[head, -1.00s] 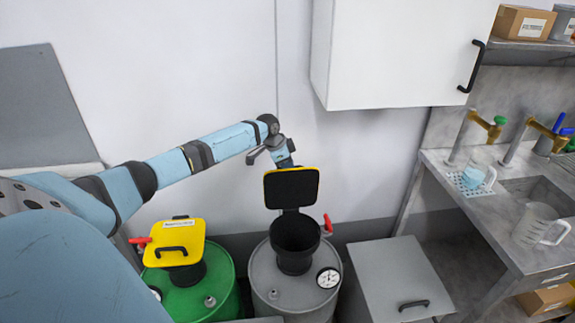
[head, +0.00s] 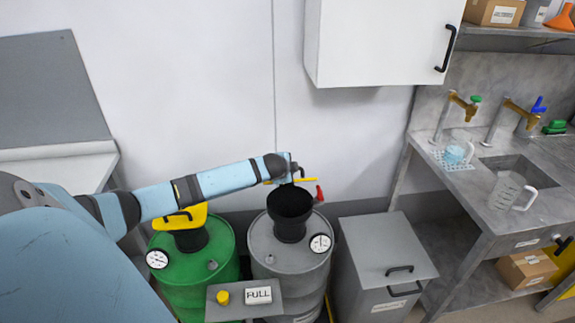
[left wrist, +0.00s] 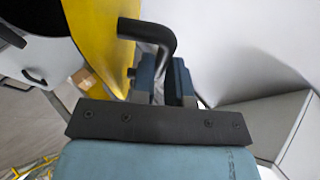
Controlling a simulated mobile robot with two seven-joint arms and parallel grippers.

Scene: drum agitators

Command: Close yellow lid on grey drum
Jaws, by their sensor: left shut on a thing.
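The grey drum (head: 265,248) stands in the head view's middle with an open black funnel (head: 291,208) on top. Its yellow lid (head: 306,180) shows as a thin, nearly edge-on strip at the funnel's back, raised off the opening. My left gripper (head: 288,171) is at the lid. In the left wrist view, the left gripper (left wrist: 160,80) is shut on the lid's black handle (left wrist: 150,35), with the yellow lid (left wrist: 96,35) beside it. The jaws partly hide the handle's end. My right gripper is not in view.
A green drum (head: 220,255) with its own yellow lid (head: 186,217) stands left. A grey bin (head: 385,245) stands close right. A "FULL" sign plate (head: 245,301) is in front. A white wall cabinet (head: 380,40) hangs above, and a sink bench (head: 475,200) is right.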

